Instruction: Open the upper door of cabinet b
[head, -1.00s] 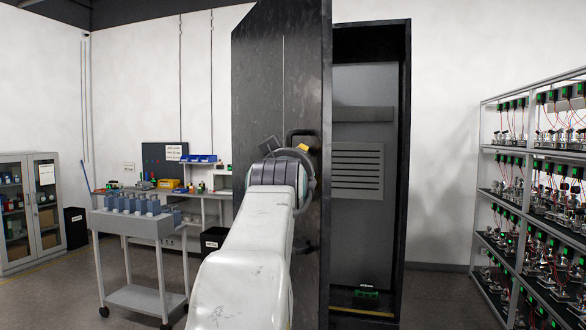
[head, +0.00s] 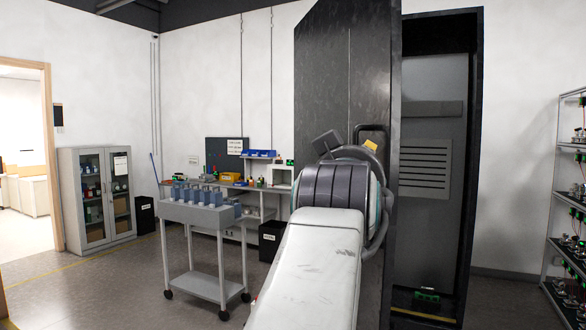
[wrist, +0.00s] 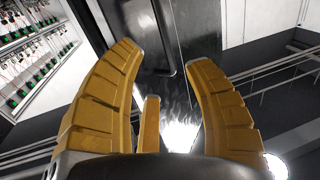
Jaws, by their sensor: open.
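A tall dark cabinet (head: 472,170) stands right of centre in the head view. Its near-black door (head: 320,90) stands swung open to the left, showing a grey inner panel (head: 425,120) with slots. I cannot read a label naming it cabinet b. A black handle (head: 372,130) shows at the door's right edge, partly behind my wrist. In the wrist view my gripper's yellow fingers (wrist: 163,58) are spread open and empty, facing the dark door surface (wrist: 200,25). The handle (wrist: 163,40) appears between and beyond the fingertips; contact cannot be told. My arm hides the door's lower part.
A grey cart (head: 205,215) with blue-grey units stands left of my arm. A glass-door cupboard (head: 97,195), a workbench (head: 240,185) and a black bin (head: 271,240) stand farther back. A rack of devices (head: 570,200) is at the right. Floor is clear at front left.

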